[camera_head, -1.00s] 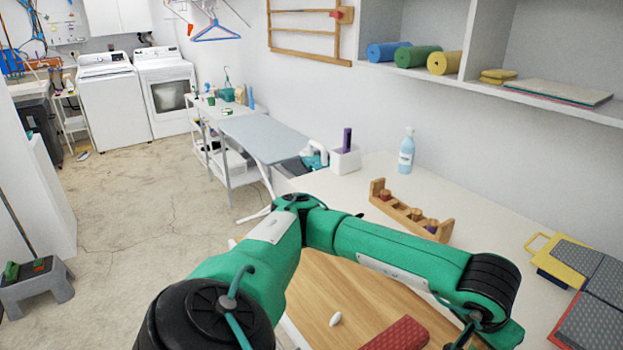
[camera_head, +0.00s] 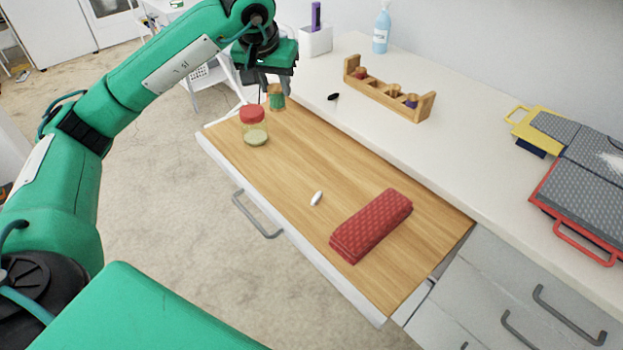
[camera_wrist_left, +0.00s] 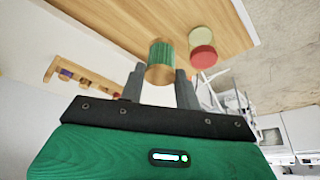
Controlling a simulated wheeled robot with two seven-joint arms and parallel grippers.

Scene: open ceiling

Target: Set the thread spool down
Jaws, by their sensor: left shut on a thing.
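The thread spool (camera_head: 277,101) has green thread and tan wooden ends. My left gripper (camera_head: 268,88) is shut on it over the far left end of the open drawer's wooden surface. In the left wrist view the spool (camera_wrist_left: 161,57) sits between the two grey fingers (camera_wrist_left: 160,85). I cannot tell whether the spool touches the wood beneath. A jar with a red lid (camera_head: 253,125) stands just in front of it on the wood. My right gripper is not in view.
The open drawer (camera_head: 290,175) also holds a small white object (camera_head: 316,198) and a folded red cloth (camera_head: 372,225). On the white counter are a wooden rack with spools (camera_head: 388,92), a small black item (camera_head: 333,96) and a spray bottle (camera_head: 381,28). The drawer's middle is mostly clear.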

